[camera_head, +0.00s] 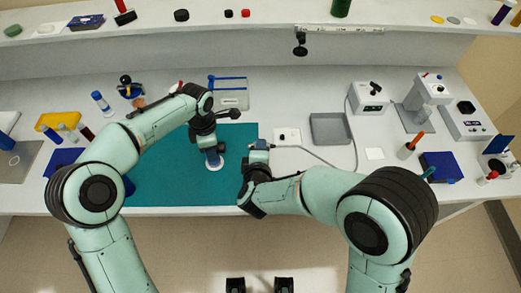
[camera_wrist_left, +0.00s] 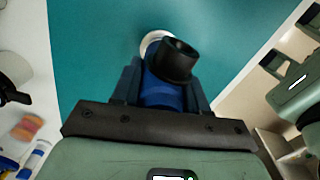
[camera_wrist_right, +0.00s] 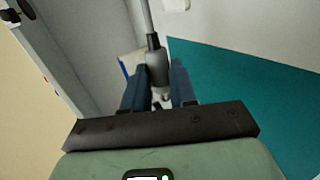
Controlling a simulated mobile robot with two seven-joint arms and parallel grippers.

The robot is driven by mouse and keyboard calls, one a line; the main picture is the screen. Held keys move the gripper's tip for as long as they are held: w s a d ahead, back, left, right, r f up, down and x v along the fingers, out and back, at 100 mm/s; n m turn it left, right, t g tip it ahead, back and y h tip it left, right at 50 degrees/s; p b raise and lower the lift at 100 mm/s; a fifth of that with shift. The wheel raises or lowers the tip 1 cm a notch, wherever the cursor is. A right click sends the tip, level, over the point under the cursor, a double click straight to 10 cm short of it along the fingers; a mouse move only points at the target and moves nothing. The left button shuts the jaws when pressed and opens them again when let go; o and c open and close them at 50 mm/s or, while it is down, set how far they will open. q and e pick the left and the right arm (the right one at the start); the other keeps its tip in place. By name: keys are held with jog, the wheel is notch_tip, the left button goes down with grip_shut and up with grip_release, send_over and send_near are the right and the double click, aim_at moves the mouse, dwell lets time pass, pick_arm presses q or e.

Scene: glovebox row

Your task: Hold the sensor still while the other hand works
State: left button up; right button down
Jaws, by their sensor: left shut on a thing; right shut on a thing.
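The sensor (camera_wrist_left: 165,80) is a blue body with a black round top, held between the fingers of my left gripper (camera_wrist_left: 160,85) in the left wrist view. In the head view the sensor (camera_head: 213,157) is over a white disc (camera_head: 216,165) on the teal mat (camera_head: 170,185). I cannot tell whether it touches the disc. My left gripper (camera_head: 211,148) is shut on it. My right gripper (camera_head: 258,147) is shut on a grey cable plug (camera_wrist_right: 157,62), just right of the sensor and apart from it. The plug's tip shows between the fingers (camera_wrist_right: 158,98).
The plug's cable (camera_head: 330,163) loops right toward a white box (camera_head: 369,97). A grey tray (camera_head: 330,129) and a small white plate (camera_head: 287,136) lie right of the mat. A blue-railed white stand (camera_head: 231,95) is behind it.

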notch_tip(320, 180, up, 7)
jog(key=shift+f, duration=0.2)
dwell(0.5)
pick_arm(q)
jog(key=o, duration=1.7)
jog(key=shift+r, duration=0.1)
notch_tip(320, 180, up, 12)
jog(key=shift+f, duration=0.1)
jog(key=shift+s, duration=0.1)
pick_arm(e)
jog(key=shift+s, duration=0.1)
